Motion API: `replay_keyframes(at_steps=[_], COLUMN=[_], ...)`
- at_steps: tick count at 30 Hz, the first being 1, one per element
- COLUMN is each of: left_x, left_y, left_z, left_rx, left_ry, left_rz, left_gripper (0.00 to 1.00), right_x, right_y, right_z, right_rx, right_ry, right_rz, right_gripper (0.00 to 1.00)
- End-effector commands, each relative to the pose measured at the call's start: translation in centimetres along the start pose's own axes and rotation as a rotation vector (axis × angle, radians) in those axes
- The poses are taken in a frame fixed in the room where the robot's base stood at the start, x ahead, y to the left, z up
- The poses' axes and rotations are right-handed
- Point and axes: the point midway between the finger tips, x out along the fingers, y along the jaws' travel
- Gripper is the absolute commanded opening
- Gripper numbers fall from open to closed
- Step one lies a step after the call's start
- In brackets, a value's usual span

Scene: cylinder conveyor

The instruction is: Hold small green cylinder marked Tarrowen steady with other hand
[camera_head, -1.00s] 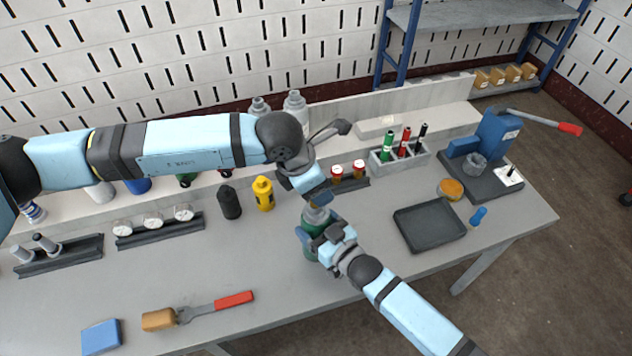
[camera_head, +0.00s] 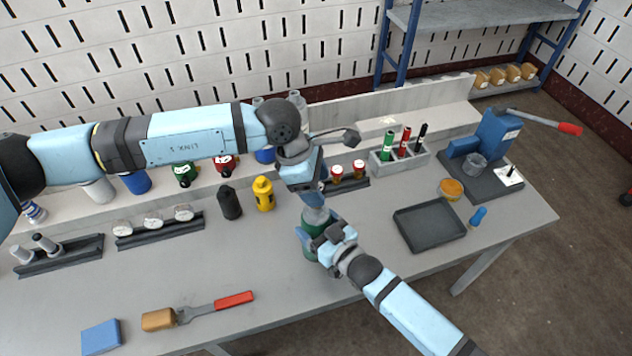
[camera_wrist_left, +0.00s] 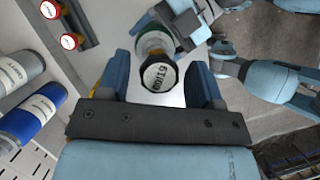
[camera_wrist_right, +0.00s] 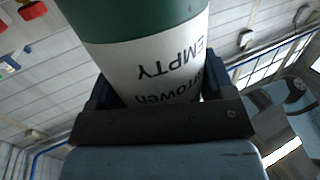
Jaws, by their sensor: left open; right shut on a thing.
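In the right wrist view the cylinder's white label (camera_wrist_right: 155,72) reads "EMPTY" and ends of "Tarrowen", upside down. My left gripper (camera_head: 313,200) is open above the cylinder, pointing down. In the left wrist view the dark octagonal cap (camera_wrist_left: 159,77) with a printed face lies between the open fingers, with a gap on both sides. Part of the cylinder is hidden by my grippers.
A black bottle (camera_head: 229,202) and yellow bottle (camera_head: 264,194) stand left of the cylinder. A dark tray (camera_head: 430,226) lies right. A red-handled wrench (camera_head: 215,306) lies front left. Bench between wrench and cylinder is clear.

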Motion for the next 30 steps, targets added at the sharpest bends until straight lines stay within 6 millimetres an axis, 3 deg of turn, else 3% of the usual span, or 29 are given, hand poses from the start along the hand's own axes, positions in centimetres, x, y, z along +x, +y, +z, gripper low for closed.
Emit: replay_keyframes(at_steps=[10, 22, 30], left_x=[0.2, 2.3, 2.3], left_y=[0.0, -0.1, 0.0], left_z=[-0.1, -1.0, -1.0], left_rx=[-0.003, -0.004, -0.004], left_ry=[0.0, 0.001, 0.001], left_rz=[0.0, 0.0, 0.001], left_gripper=[0.6, 0.6, 0.6], right_x=[0.0, 0.0, 0.0], right_y=[0.0, 0.0, 0.0], right_z=[0.0, 0.0, 0.0], right_rx=[0.0, 0.0, 0.0], right_ry=[0.0, 0.0, 0.0], right_rz=[0.0, 0.0, 0.0], right_gripper=[0.47, 0.47, 0.47])
